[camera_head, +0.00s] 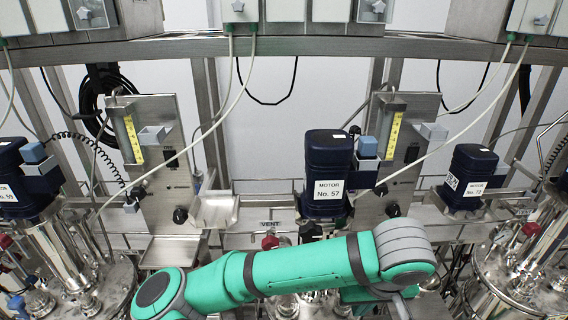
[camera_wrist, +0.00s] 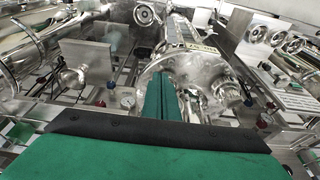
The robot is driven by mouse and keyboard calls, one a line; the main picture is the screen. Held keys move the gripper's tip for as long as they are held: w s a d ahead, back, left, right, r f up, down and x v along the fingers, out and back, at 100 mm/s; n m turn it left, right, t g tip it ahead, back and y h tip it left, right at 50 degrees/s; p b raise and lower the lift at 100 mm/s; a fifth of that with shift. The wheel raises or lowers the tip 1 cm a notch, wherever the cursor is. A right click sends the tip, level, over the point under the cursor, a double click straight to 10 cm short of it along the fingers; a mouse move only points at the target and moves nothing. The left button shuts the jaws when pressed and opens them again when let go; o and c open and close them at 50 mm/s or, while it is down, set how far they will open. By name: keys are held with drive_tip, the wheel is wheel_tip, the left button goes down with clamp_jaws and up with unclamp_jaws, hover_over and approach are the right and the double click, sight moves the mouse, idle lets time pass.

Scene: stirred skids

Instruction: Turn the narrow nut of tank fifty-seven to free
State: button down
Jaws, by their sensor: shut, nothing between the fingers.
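The dark blue motor labelled No. 57 (camera_head: 327,165) stands upright at the middle of the head view. The tank below it is largely hidden behind my green arm. In the wrist view, my gripper (camera_wrist: 162,82) is shut and empty, its two green fingers together. The fingertips are in front of a shiny metal tank top (camera_wrist: 198,68) with fittings around its rim. I cannot tell whether the tips touch it. I cannot make out which fitting is the narrow nut. The gripper cannot be made out in the head view.
Motor No. 59 (camera_head: 22,180) stands left and motor No. 72 (camera_head: 468,178) right, each over its own tank. A red knob (camera_head: 270,242) is by the VENT label. Cables hang across the frame.

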drive_tip(key=shift+w+v, duration=0.2)
drive_tip(key=shift+v, duration=0.7)
drive_tip(key=shift+w+a+r, duration=0.1)
